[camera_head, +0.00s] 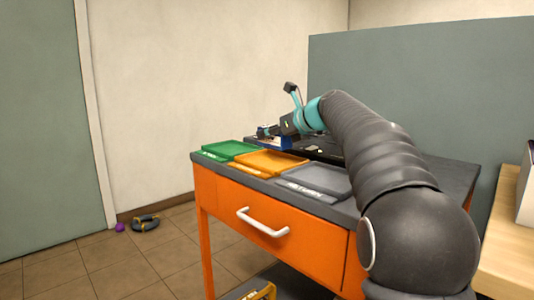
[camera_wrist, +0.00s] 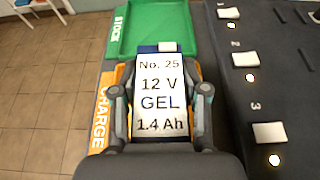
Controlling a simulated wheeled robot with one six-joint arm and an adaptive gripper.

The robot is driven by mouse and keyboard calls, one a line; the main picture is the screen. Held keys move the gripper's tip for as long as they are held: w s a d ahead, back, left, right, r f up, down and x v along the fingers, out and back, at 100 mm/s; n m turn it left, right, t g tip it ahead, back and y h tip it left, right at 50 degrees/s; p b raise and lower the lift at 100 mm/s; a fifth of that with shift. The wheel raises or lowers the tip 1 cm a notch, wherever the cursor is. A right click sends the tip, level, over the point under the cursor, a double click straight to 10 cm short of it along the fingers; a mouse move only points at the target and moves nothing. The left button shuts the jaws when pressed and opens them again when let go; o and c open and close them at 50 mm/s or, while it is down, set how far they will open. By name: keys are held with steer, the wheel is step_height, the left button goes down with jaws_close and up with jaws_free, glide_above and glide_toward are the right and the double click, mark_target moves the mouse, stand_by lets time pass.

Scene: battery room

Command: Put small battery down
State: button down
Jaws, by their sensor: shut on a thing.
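My gripper (camera_wrist: 161,92) is shut on the small battery (camera_wrist: 161,118). Its white label reads No. 25, 12 V, GEL, 1.4 Ah. One finger lies on each side of it. In the head view my gripper (camera_head: 275,132) is over the back part of the table, behind the orange tray, with the blue battery (camera_head: 284,143) small at it. In the wrist view the battery appears over the orange CHARGE tray (camera_wrist: 105,95), near the green STOCK tray (camera_wrist: 156,10). I cannot tell whether it touches anything below. The tray beneath is mostly hidden by gripper and battery.
A dark charger board (camera_wrist: 285,75) with numbered white pads and lit lamps lies right of the trays. A grey RETURN tray (camera_head: 318,180) sits at the table's front. The orange table (camera_head: 270,240) has a drawer. A ring-shaped thing (camera_head: 145,223) and purple ball (camera_head: 120,227) lie on the floor.

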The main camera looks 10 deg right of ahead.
mark_target(286, 143)
steer(key=shift+w+a+f, duration=0.15)
steer(key=shift+a+f, duration=0.1)
steer(key=shift+a, duration=0.25)
steer(key=shift+f+b, duration=0.8)
steer(key=shift+f, duration=1.15)
steer(key=shift+f, duration=0.1)
steer(key=c, duration=0.6)
jaws_free()
steer(key=shift+f, duration=0.1)
steer(key=v, duration=1.2)
steer(key=shift+p, duration=0.3)
